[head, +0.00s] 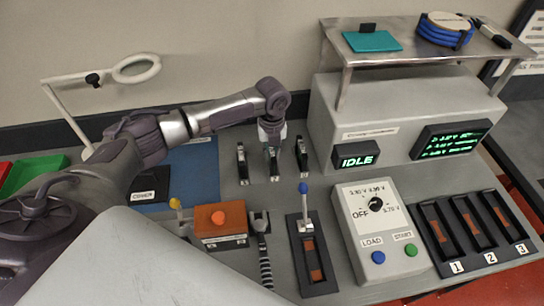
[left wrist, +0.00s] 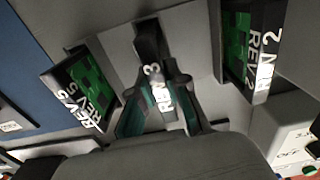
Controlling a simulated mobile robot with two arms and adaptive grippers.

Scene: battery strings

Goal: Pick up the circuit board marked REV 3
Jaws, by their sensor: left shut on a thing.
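The circuit board marked REV 3 (left wrist: 166,98) is between the fingers of my left gripper (left wrist: 162,112) in the left wrist view. The gripper is shut on it, and the fingers hide parts of its sides. In the head view my left gripper (head: 271,137) reaches down over the middle one of three upright boards (head: 273,163). I cannot tell whether the board is still seated in its place. A green board in a dark frame, apparently marked REV 5 (left wrist: 84,92), stands to the left in the wrist view. One marked REV 2 (left wrist: 257,60) stands to the right.
The other two upright boards (head: 242,164) (head: 302,157) stand close on both sides. A grey console with an IDLE display (head: 357,161) and a shelf (head: 400,55) rises to the right. A blue-knobbed lever (head: 304,205) and an orange-buttoned box (head: 220,222) stand in front.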

